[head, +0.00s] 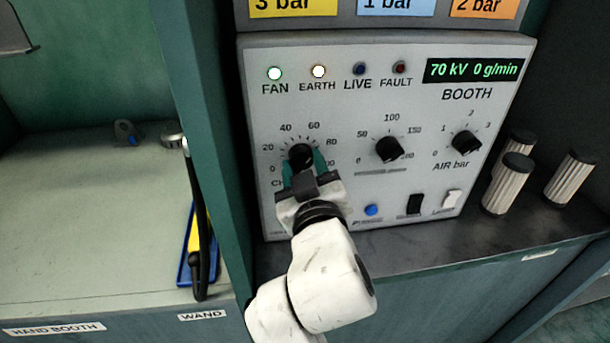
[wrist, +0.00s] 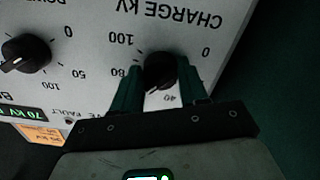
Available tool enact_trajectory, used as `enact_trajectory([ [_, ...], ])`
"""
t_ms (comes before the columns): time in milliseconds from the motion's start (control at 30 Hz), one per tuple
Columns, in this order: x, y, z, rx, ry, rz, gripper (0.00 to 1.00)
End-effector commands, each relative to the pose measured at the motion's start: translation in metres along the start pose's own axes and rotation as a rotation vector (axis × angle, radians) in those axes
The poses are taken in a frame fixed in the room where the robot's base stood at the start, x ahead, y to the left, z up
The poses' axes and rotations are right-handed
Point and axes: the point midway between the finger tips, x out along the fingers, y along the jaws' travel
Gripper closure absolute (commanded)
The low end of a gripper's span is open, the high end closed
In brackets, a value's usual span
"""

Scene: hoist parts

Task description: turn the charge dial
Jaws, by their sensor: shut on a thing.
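In the wrist view the dial (wrist: 160,70) sits between the two green fingers (wrist: 160,88), under the upside-down words CHARGE kV. Its white pointer line shows there near the 40 and 60 side of the scale. The display (head: 475,70) reads 70 kV 0 g/min. My gripper hides part of the dial's label in the head view.
A middle knob (head: 389,149) and an AIR bar knob (head: 467,143) sit to the right. A blue button (head: 371,210), a black switch (head: 414,203) and a white switch (head: 452,199) lie below. Ribbed cylinders (head: 507,184) stand right of the panel. A black wand (head: 197,220) is at left.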

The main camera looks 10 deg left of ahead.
Motion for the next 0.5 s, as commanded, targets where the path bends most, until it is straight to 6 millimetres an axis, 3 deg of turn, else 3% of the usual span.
enact_trajectory([
  [500,0.0007,-0.0028,0.0050,0.490,-0.006,0.002,0.87],
])
